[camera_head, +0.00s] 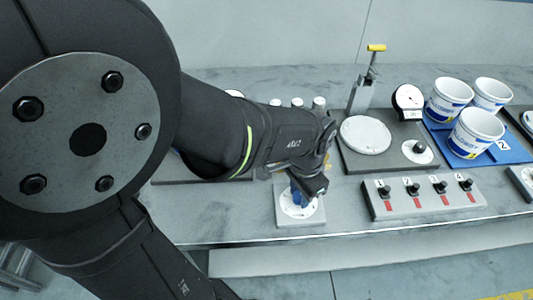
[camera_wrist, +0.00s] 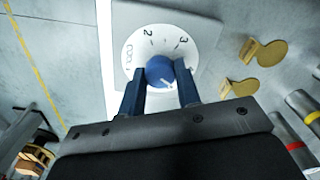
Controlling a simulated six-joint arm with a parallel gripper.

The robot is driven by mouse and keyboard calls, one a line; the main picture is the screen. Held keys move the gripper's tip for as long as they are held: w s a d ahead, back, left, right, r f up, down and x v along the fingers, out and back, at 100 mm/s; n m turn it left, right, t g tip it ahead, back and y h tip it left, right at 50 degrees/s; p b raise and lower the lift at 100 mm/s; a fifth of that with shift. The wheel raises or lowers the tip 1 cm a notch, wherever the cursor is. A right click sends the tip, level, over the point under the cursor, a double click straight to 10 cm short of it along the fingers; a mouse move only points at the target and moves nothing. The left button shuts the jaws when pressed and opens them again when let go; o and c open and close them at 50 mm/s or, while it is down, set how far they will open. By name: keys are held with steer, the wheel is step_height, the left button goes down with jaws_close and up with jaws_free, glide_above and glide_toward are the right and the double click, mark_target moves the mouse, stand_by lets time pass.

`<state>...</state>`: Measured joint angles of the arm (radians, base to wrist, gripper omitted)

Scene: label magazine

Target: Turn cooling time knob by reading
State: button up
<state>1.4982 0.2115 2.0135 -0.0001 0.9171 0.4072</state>
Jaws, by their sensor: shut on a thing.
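The blue knob (camera_wrist: 160,72) sits at the middle of a round white dial (camera_wrist: 133,45) on a pale square plate. Figures 2 and 3 read clearly on the dial in the wrist view; other markings are hard to read. A small white mark on the knob points toward the lower right there. My gripper (camera_wrist: 161,78) has its two dark blue fingers on either side of the knob, shut on it. In the head view my gripper (camera_head: 304,190) covers much of the knob, and the dial plate (camera_head: 287,219) shows around it near the bench's front edge.
Right of the dial stands a panel (camera_head: 425,201) with several numbered black knobs. Behind it are a round white plate (camera_head: 366,135), a yellow-handled lever (camera_head: 376,48) and a gauge (camera_head: 408,96), its reading too small to tell. White tubs (camera_head: 476,132) stand on a blue tray (camera_head: 515,152).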

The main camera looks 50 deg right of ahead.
mark_target(300, 195)
steer(key=o, duration=1)
steer(key=shift+c, duration=0.2)
step_height(300, 195, up, 18)
steer(key=shift+f, duration=0.25)
steer(key=shift+f, duration=0.1)
step_height(300, 195, down, 17)
steer(key=shift+f, duration=0.2)
steer(key=shift+r, duration=0.1)
stand_by(0.4)
